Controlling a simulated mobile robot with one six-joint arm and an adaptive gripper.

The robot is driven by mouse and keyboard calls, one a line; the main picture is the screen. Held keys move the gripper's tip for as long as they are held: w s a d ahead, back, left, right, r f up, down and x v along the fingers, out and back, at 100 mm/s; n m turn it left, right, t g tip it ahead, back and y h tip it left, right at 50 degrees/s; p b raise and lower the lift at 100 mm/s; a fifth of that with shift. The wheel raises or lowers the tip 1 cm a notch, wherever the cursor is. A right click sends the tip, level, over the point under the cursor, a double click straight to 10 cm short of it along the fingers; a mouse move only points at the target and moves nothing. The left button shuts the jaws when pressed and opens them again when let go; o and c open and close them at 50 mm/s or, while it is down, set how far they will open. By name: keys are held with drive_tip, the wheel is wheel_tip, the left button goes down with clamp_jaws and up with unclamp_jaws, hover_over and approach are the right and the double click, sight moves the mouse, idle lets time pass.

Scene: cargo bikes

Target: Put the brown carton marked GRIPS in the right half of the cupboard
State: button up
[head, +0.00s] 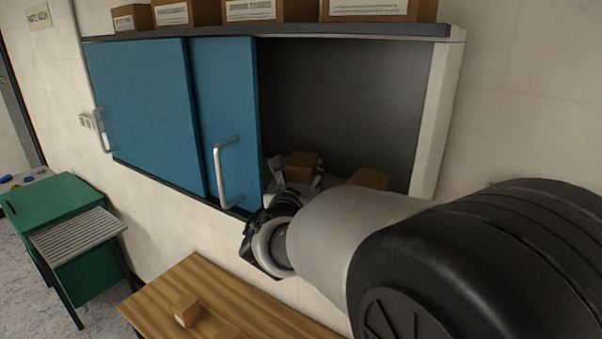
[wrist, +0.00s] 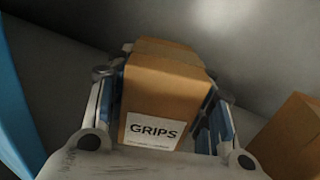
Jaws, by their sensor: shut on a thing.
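The brown carton marked GRIPS (wrist: 165,95) is between the fingers of my gripper (wrist: 165,105) in the wrist view, its white label facing the camera. In the head view the carton (head: 302,160) is inside the open right part of the cupboard (head: 340,90), near its floor. My gripper (head: 298,180) reaches in there, shut on the carton, partly hidden by my arm. Whether the carton touches the cupboard floor cannot be told. The blue sliding doors (head: 225,110) cover the left part of the cupboard.
Another brown carton (head: 369,178) stands in the cupboard to the right, also in the wrist view (wrist: 291,138). Labelled boxes (head: 249,10) line the cupboard top. Below is a wooden table (head: 215,295) with small cartons (head: 187,310). A door handle (head: 220,172) juts out left of my gripper.

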drive_tip(key=shift+s, duration=0.15)
drive_tip(key=o, duration=1.2)
drive_tip(key=shift+r, duration=0.1)
drive_tip(key=s+a+b, duration=0.2)
drive_tip(key=s, duration=0.9)
drive_tip(key=shift+s, duration=0.4)
drive_tip(key=shift+a, duration=0.1)
